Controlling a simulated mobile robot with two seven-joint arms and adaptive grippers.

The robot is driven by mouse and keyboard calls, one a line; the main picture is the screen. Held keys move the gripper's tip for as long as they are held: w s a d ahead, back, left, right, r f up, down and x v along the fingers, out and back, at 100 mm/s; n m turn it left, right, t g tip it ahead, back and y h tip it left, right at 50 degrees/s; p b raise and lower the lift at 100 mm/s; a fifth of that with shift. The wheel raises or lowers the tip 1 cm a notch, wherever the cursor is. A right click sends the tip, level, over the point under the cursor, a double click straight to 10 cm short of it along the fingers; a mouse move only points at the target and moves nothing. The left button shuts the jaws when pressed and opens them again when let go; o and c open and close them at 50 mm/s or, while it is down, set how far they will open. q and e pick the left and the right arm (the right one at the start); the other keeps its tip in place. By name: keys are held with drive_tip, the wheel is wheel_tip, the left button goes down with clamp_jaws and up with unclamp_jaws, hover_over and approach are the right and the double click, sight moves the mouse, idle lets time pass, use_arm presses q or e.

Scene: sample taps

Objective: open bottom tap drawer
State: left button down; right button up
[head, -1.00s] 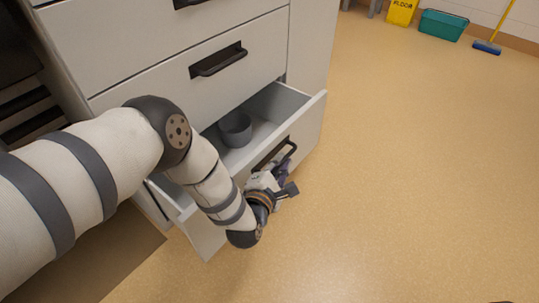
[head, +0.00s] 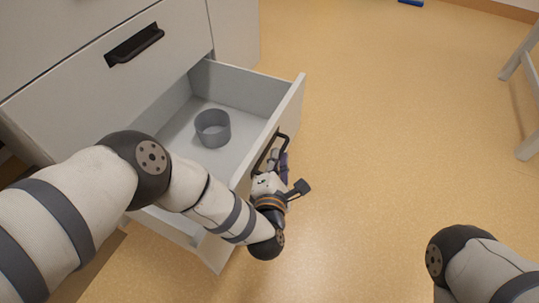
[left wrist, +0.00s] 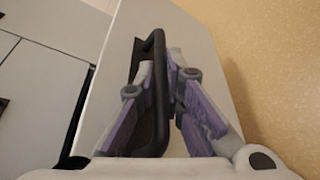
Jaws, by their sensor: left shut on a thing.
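The bottom drawer (head: 293,101) stands well out from the white cabinet, and its inside shows in the head view. A round grey bowl (head: 212,129) sits inside it, toward the back. The drawer's dark handle (head: 263,155) is on the front panel and also shows close up in the left wrist view (left wrist: 158,122). My left gripper (head: 277,160) is at this handle, with its purple-padded fingers (left wrist: 162,68) on either side of the bar, shut on it. My right arm shows at the lower right of the head view, but its gripper is out of frame.
The drawer above (head: 120,65), with its own dark handle (head: 134,45), is shut. Open tan floor (head: 400,140) lies in front and to the right. A pale-legged piece of furniture (head: 527,85) stands at the right edge.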

idle(0.3)
use_arm(q)
drive_tip(key=c, duration=1.7)
unclamp_jaws()
drive_tip(key=shift+s, duration=0.15)
drive_tip(key=v, duration=1.1)
drive_tip(key=shift+s+r, duration=0.15)
drive_tip(key=shift+s, duration=0.2)
